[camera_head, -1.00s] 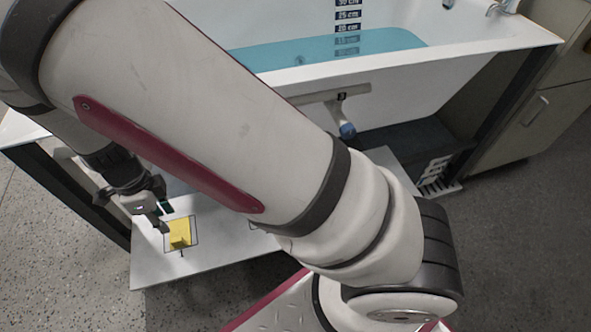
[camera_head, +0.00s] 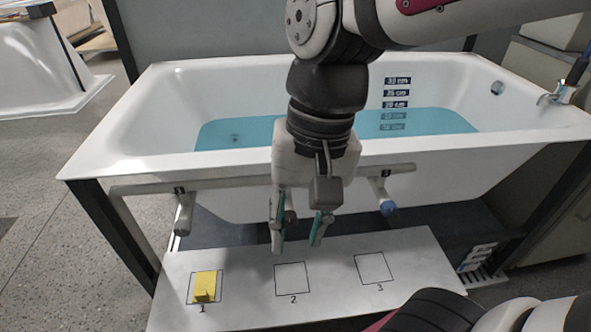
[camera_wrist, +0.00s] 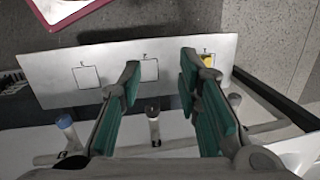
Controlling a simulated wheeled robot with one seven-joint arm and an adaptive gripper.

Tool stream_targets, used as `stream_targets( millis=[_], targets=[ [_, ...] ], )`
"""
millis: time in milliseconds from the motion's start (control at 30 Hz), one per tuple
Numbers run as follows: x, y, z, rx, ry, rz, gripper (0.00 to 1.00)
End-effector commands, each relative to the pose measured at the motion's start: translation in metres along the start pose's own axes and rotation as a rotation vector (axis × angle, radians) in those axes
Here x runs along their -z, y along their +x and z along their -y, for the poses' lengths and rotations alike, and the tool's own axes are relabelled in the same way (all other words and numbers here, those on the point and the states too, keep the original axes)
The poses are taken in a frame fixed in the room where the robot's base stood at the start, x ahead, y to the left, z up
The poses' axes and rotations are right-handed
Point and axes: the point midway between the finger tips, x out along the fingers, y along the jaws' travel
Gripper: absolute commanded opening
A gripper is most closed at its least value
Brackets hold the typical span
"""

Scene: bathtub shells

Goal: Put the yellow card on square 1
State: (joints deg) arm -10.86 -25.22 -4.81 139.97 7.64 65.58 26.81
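The yellow card (camera_head: 206,285) is on square 1 (camera_head: 190,296), at the left of the white board (camera_head: 240,315). It looks folded or propped partly up and covers much of the square. In the wrist view the yellow card (camera_wrist: 208,60) shows at the right, partly hidden by a finger. My gripper (camera_head: 295,248) is open and empty, above the board's back edge near square 2 (camera_head: 292,278) and well to the right of the card. Its two teal-padded fingers stand wide apart in the wrist view (camera_wrist: 160,65).
Square 3 (camera_head: 373,268) is empty, as is square 2. A bathtub (camera_head: 150,135) with blue water stands behind the board. A pale rail (camera_head: 235,183) with hanging pegs runs along its front, close behind my gripper. A white rack (camera_head: 480,262) stands at the right.

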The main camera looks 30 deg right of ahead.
Motion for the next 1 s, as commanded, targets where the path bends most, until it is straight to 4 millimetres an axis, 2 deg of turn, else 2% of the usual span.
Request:
stream_targets(
  millis=[100,200,333,500,1000],
  targets=[
    [-0.027,-0.011,-0.034,-0.038,-0.161,-0.045,0.31],
    [-0.045,-0.014,-0.055,-0.080,-0.272,-0.064,0.31],
    [-0.061,-0.015,-0.072,-0.121,-0.361,-0.074,0.31],
    [-0.067,-0.015,-0.080,-0.141,-0.401,-0.076,0.31],
    [-0.067,-0.015,-0.079,-0.139,-0.401,-0.076,0.31]
  ],
)
